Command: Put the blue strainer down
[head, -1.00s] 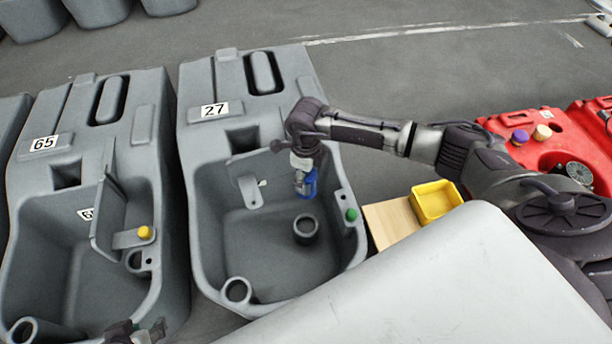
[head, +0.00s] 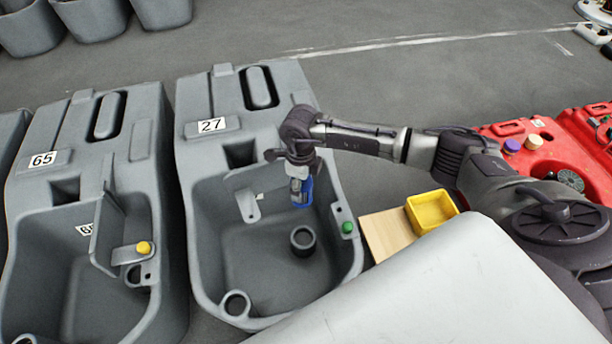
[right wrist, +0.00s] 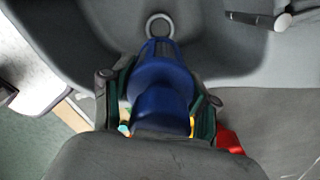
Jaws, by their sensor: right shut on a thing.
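The blue strainer (head: 302,192) is held by my right gripper (head: 300,178) above the basin of the grey tank marked 27 (head: 200,215). In the right wrist view the strainer (right wrist: 160,85) sits between the two fingers of the gripper (right wrist: 160,112), which are shut on it. Below the strainer, a dark round socket (head: 303,240) stands on the basin floor; the strainer is apart from it, higher and further back in the head view. My left gripper is not seen in the head view now.
A grey tank marked 65 (head: 28,215) with a yellow cap (head: 144,248) stands at left. A green cap (head: 347,228) is on tank 27's right rim. A yellow bin (head: 432,212) and a wooden board (head: 386,235) lie to the right, near red tanks (head: 560,150).

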